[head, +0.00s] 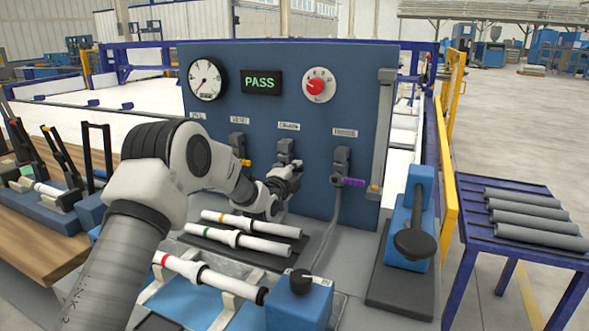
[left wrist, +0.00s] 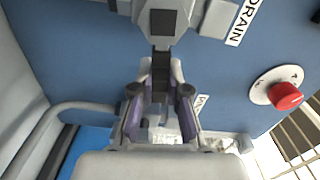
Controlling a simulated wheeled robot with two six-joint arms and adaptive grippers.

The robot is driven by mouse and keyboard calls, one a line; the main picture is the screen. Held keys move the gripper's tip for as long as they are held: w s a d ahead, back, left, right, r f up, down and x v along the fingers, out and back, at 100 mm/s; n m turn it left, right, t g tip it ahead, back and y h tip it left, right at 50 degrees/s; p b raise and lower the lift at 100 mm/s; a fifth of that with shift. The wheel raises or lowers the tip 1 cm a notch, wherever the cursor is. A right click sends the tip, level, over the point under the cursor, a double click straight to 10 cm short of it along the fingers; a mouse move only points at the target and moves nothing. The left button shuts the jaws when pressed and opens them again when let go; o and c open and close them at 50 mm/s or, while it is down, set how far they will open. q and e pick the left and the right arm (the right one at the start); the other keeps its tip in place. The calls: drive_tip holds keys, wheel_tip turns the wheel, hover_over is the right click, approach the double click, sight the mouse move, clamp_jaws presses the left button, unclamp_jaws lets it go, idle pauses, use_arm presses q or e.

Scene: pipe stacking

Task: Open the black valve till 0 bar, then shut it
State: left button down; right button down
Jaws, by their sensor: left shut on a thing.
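The blue panel (head: 300,120) carries three valves in a row. My left gripper (head: 290,176) is at the middle valve (head: 285,148) and covers its handle in the head view. In the left wrist view the gripper (left wrist: 160,88) is shut on the black handle (left wrist: 160,72) of this valve, one finger on each side. The round pressure gauge (head: 205,79) has its needle pointing down and to the left; its figures are too small to read. My right gripper is not in view.
A display (head: 261,82) reads PASS in green, beside a red knob (head: 315,86). The outer valves have a yellow handle (head: 244,162) and a purple handle (head: 353,182). White pipes (head: 240,240) lie below the panel. Grey pipes (head: 530,220) lie on the right table.

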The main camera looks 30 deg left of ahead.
use_arm(q)
drive_tip(key=shift+f+m, duration=0.45)
drive_tip(key=shift+m, duration=0.35)
drive_tip(key=c, duration=1.1)
unclamp_jaws()
drive_tip(key=shift+c, duration=0.2)
drive_tip(key=s, duration=1.2)
drive_tip(key=shift+d, duration=0.35)
